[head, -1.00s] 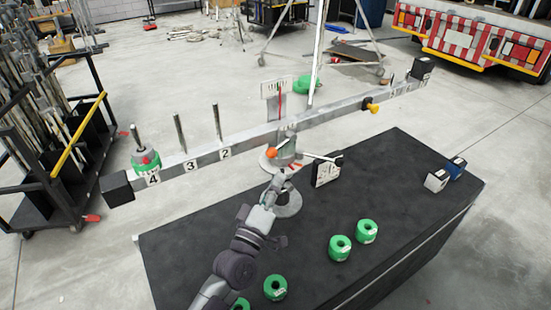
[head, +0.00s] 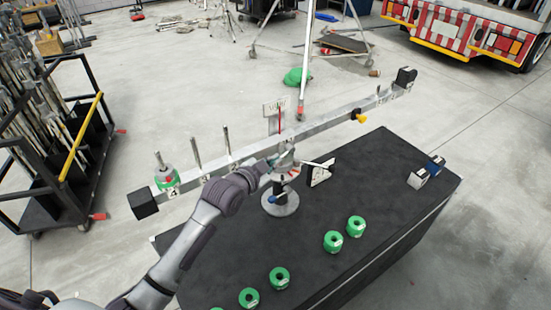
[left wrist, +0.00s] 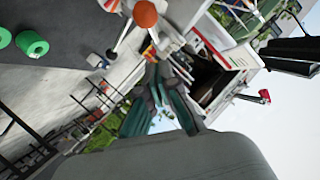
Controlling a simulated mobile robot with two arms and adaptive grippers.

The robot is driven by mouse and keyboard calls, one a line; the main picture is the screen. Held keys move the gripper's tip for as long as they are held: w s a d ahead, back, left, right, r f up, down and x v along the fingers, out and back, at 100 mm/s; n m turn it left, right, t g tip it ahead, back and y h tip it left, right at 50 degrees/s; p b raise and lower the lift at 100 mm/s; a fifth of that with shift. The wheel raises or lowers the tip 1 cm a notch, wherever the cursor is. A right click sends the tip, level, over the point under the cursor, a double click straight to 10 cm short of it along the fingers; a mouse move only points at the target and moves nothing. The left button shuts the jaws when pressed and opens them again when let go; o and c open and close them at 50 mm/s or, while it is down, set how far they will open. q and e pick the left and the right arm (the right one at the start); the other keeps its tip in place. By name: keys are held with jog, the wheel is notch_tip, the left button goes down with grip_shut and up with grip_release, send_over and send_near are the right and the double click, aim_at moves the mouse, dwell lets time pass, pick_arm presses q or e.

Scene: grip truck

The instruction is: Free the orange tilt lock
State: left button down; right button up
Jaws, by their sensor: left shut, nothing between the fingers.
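The orange ball knob of the tilt lock (left wrist: 145,13) shows at the top of the left wrist view. In the head view it is hidden behind my left arm and gripper. My left gripper (head: 272,161) is at the pivot of the grey balance beam (head: 320,126), just above the round stand base (head: 281,204). In the left wrist view the gripper's fingers (left wrist: 156,72) are together with nothing between them. The knob lies beyond the fingertips in that picture; I cannot tell whether they touch. The beam tilts, its left end lower. My right gripper is not in view.
The dark table (head: 330,270) holds several green ring weights (head: 333,241), a white angled plate (head: 318,173) and two small blocks (head: 425,172). A green weight (head: 167,181) sits on the beam's left peg. A yellow knob (head: 360,116) is on its right half.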

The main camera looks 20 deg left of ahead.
aim_at(282, 157)
pick_arm(q)
jog(key=w+f, duration=0.2)
jog(key=w, duration=0.1)
jog(key=shift+w+a+f, duration=0.1)
jog(key=shift+f, duration=0.2)
jog(key=shift+w+a+f, duration=0.2)
jog(key=shift+w+f, duration=0.15)
jog(key=shift+f, duration=0.15)
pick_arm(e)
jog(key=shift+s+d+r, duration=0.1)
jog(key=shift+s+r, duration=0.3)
